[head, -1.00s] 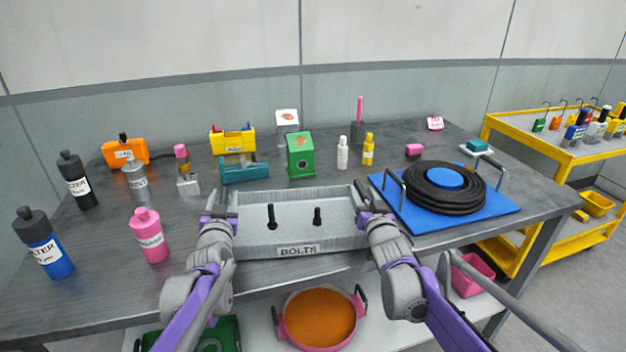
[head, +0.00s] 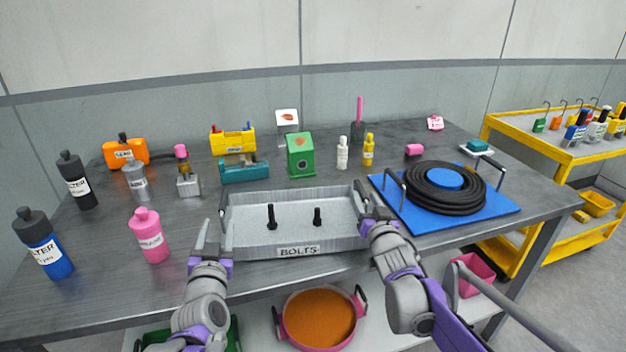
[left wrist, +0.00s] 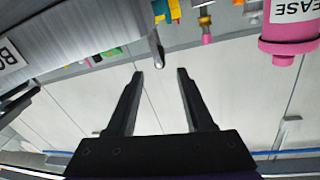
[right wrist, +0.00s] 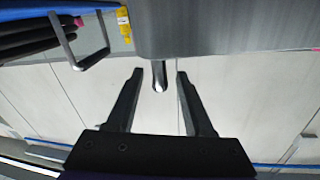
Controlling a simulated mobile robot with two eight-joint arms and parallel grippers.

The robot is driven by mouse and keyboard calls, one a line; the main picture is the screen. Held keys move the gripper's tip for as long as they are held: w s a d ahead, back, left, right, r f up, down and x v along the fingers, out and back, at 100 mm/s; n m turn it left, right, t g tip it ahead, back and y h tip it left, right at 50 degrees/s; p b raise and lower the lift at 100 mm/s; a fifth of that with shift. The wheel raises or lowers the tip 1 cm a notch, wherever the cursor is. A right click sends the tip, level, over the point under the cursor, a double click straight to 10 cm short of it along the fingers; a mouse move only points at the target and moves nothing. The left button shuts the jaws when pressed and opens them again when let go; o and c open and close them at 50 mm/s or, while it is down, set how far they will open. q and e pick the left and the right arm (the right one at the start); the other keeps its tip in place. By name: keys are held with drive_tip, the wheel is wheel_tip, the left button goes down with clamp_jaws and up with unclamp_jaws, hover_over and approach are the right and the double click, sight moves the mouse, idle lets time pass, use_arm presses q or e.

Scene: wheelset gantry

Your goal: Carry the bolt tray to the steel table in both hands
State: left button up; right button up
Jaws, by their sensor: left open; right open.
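The grey bolt tray (head: 340,243), labelled BOLTS, rests on the steel table (head: 110,285) near its front edge, with two black bolts (head: 271,217) standing in it. It has a handle at each end. My left gripper (head: 212,235) is open at the tray's left end, beside the left handle. In the left wrist view the handle tip (left wrist: 159,52) shows ahead, between the open fingers' lines. My right gripper (head: 370,205) is open at the right end, and the right wrist view shows the right handle (right wrist: 160,76) between its fingertips.
A blue board (head: 490,212) with a coiled black hose (head: 445,205) lies close right of the tray. A pink bottle (head: 149,236) and blue bottle (head: 45,250) stand left. A green box (head: 300,158) is behind. A yellow cart (head: 545,150) stands at right.

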drive_tip(key=s, duration=0.9)
drive_tip(key=shift+s+d, duration=0.35)
drive_tip(key=shift+d, duration=0.1)
